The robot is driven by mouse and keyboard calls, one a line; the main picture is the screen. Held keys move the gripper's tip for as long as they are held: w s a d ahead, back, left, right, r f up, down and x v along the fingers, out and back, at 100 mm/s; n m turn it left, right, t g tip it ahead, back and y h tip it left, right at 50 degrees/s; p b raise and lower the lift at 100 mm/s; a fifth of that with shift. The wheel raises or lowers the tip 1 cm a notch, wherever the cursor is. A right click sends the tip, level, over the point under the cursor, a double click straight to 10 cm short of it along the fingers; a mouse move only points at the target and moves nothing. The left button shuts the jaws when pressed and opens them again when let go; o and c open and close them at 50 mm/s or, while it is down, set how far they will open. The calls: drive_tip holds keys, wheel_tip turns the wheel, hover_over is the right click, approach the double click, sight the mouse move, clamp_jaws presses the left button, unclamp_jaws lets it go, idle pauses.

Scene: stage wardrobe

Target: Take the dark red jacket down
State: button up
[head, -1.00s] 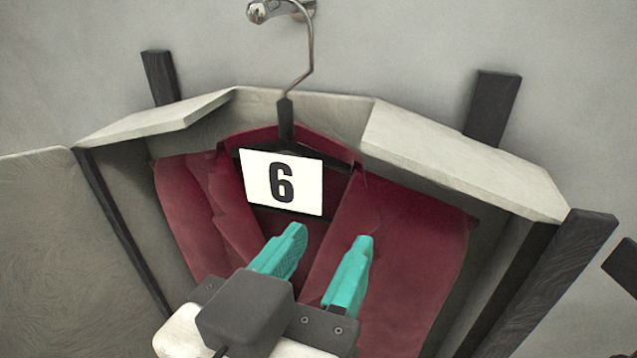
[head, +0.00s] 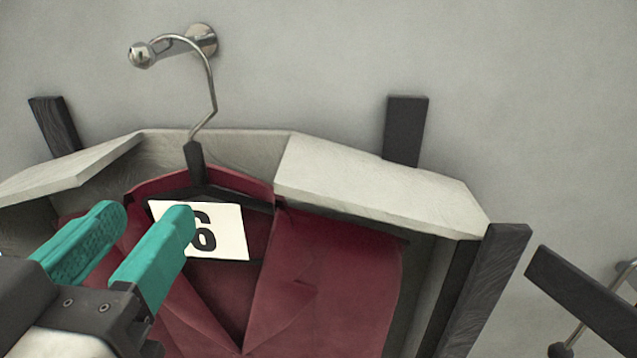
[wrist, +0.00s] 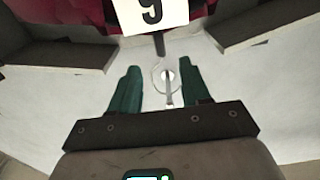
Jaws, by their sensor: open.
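The dark red jacket (head: 335,285) hangs on a black hanger (head: 195,160) with a white card (head: 228,225) marked 6. The hanger's metal hook (head: 213,92) loops over a round-knobbed metal peg (head: 170,47) on the wall. My gripper (head: 145,212) is open and empty, in front of the jacket's left part, and one finger covers part of the card. In the wrist view the picture is inverted: the card (wrist: 150,14) is at the top, and the hook and peg (wrist: 168,76) appear between the open fingers (wrist: 160,75), apart from them.
A pale angled panel frame (head: 370,185) surrounds the jacket's top and sides. Dark wooden posts (head: 405,130) stand behind it and at its right (head: 488,285). Another dark bar and metal hook (head: 585,300) are at the far right.

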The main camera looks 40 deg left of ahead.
sight(189, 156)
drive_tip(key=shift+p+x, duration=0.3)
drive_tip(key=shift+x, duration=4.8)
clamp_jaws()
drive_tip(key=shift+r, duration=0.2)
drive_tip(key=shift+r+p, duration=0.4)
drive_tip(key=shift+d, duration=0.1)
